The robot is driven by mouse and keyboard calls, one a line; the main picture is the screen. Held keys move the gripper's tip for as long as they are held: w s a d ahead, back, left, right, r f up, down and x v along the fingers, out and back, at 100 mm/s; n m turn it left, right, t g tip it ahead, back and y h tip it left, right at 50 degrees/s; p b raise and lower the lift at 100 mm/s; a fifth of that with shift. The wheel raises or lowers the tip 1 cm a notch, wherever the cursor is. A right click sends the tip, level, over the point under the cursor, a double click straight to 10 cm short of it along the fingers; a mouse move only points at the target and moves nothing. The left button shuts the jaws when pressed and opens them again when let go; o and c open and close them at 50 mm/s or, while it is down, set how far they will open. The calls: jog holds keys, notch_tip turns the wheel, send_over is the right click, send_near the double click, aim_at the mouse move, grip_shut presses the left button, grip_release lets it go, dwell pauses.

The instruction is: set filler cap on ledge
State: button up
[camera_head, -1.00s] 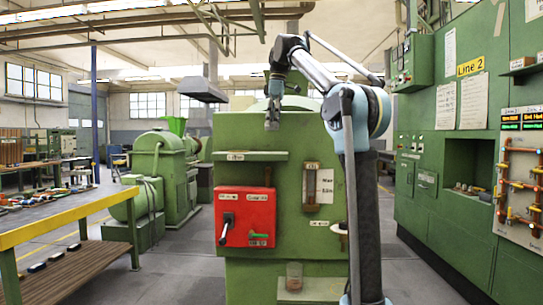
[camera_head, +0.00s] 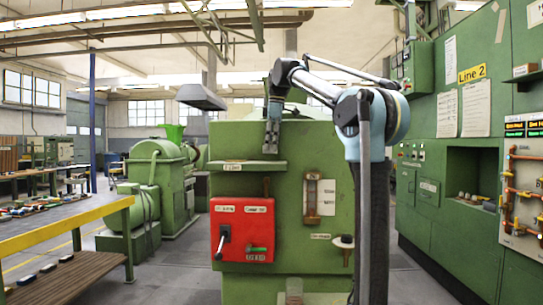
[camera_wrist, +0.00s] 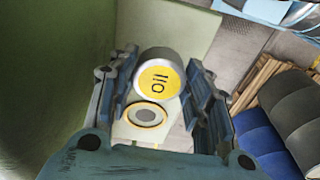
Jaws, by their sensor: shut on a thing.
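The filler cap (camera_wrist: 158,78) is a round pale cap with a yellow face lettered "OIL". In the wrist view it sits between the two fingers of my gripper (camera_wrist: 163,95), which is shut on it. In the head view my gripper (camera_head: 271,148) points down just above the right part of the green ledge (camera_head: 245,166), with a small gap; the cap cannot be made out there. The ledge juts from the front of the green machine. In the wrist view a yellow ring with a grey centre (camera_wrist: 146,114) shows just below the cap; I cannot tell if it is raised.
Below the ledge is a red switch box (camera_head: 243,230) with a black lever. A sight gauge (camera_head: 312,198) is on the machine front to its right.

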aim_at(271, 152)
jog(key=shift+f, duration=1.6)
jog(key=o, duration=1.1)
jog(key=r, duration=0.4)
jog(key=d+r, duration=0.1)
jog(key=r, duration=0.7)
jog(key=shift+d, duration=0.2)
jog(key=shift+d, duration=0.1)
